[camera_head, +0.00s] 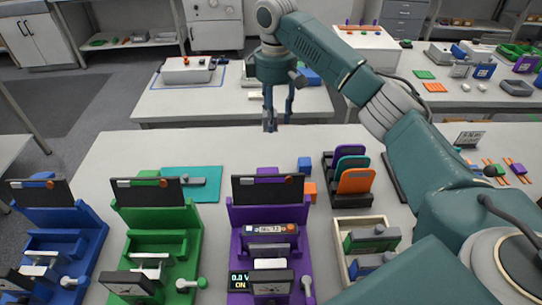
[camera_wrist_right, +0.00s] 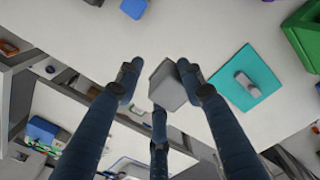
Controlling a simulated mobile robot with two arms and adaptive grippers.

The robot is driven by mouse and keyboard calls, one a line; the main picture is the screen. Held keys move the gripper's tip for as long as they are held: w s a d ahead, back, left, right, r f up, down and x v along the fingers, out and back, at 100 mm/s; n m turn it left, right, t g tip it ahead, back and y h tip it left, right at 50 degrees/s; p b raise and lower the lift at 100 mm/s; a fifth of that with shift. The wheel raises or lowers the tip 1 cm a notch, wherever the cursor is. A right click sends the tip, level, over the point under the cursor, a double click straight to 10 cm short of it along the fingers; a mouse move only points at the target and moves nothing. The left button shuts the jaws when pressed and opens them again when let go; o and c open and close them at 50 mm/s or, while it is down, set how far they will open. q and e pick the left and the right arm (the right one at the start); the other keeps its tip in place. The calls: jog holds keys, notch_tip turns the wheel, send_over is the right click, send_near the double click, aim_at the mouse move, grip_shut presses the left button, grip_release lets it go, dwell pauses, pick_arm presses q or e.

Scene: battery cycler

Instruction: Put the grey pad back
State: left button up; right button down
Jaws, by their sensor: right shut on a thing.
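My right gripper (camera_head: 270,122) hangs from its arm, fingers pointing down, over the far edge of the near table. In the right wrist view its fingers (camera_wrist_right: 158,76) are shut on a grey block, the grey pad (camera_wrist_right: 168,88), held above the table. The pad is hard to make out in the head view, among the dark fingers. A rack (camera_head: 335,198) with a purple, a teal and an orange pad (camera_head: 356,181) stands upright on the near table, to the right of and nearer than the gripper. My left gripper is out of view.
Blue, green (camera_head: 165,235) and purple (camera_head: 238,215) fixtures line the front. A teal mat (camera_head: 208,190) bears a grey item. A blue cube (camera_head: 305,164) and orange block (camera_head: 309,190) sit left of the rack. A wooden tray (camera_head: 342,225) stands nearer. The table's far left is clear.

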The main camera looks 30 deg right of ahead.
notch_tip(320, 180, down, 7)
jog(key=p, duration=0.2)
send_over(274, 164)
notch_tip(274, 164, down, 5)
jog(key=shift+s+a+r, duration=0.1)
jog(key=shift+r, duration=0.1)
notch_tip(274, 164, down, 3)
jog(key=shift+f+p, duration=0.2)
jog(key=shift+p, duration=0.2)
jog(key=shift+f, duration=0.4)
jog(key=c, duration=1.3)
grip_release()
jog(key=shift+c, duration=0.2)
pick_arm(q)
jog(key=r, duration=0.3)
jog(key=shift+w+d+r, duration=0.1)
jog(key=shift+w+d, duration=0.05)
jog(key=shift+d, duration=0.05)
pick_arm(e)
jog(key=shift+o, duration=1.2)
